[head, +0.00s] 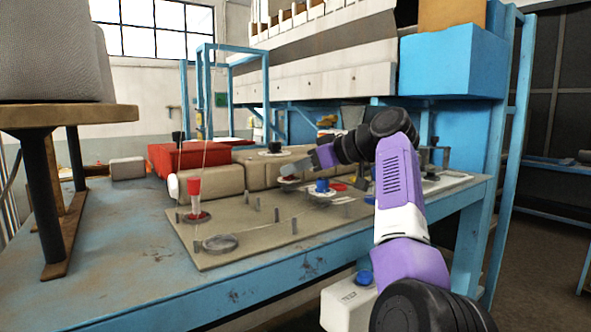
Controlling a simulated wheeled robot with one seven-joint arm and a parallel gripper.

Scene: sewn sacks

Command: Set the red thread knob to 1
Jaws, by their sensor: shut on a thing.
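My gripper (300,166) reaches left from the wrist over the middle of the work board. It is low, at a pale round dial (288,180), and shut on what looks like the knob there. The fingers hide most of that knob, and its colour and setting are too small to read. A blue knob (322,186) stands on a pale dial just right of the gripper. A flat red round part (338,187) shows behind and right of the blue knob.
The beige board (223,258) lies on the blue table and carries several short pegs and a metal ring (221,243). Beige sacks (216,180) and a red block (185,158) stand behind it. The table's left front is clear. A wooden stool-like stand (66,117) is at left.

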